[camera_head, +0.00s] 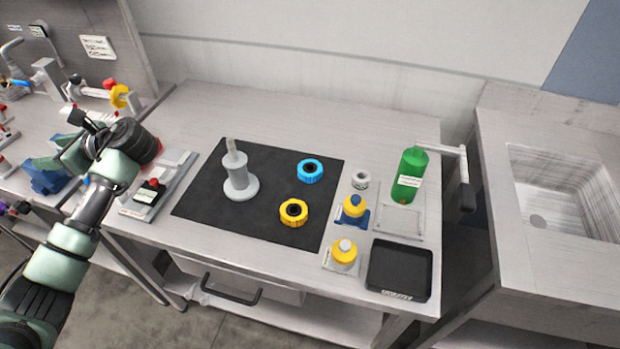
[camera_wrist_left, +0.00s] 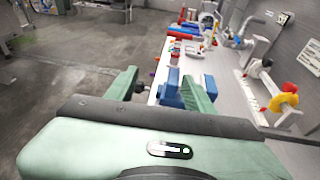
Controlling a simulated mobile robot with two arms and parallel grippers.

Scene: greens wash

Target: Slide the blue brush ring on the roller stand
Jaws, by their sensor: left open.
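The blue brush ring (camera_head: 311,170) lies flat on the black mat (camera_head: 265,218), in its right part. The roller stand (camera_head: 240,182), a light grey upright post on a round base, stands on the mat's left part, apart from the ring. Its post carries no ring. My left gripper (camera_head: 66,152) is at the far left, beyond the mat, pointing away from it. In the left wrist view its green fingers (camera_wrist_left: 166,88) are spread, with a blue object (camera_wrist_left: 170,90) showing beyond and between them; contact cannot be told. My right gripper is not in view.
A yellow ring (camera_head: 293,213) lies on the mat near the blue one. Right of the mat are yellow-topped bottles (camera_head: 344,252), a green bottle (camera_head: 408,176) and a black tray (camera_head: 399,270). A sink (camera_head: 568,190) is far right. A small plate with a black block (camera_head: 149,190) sits left.

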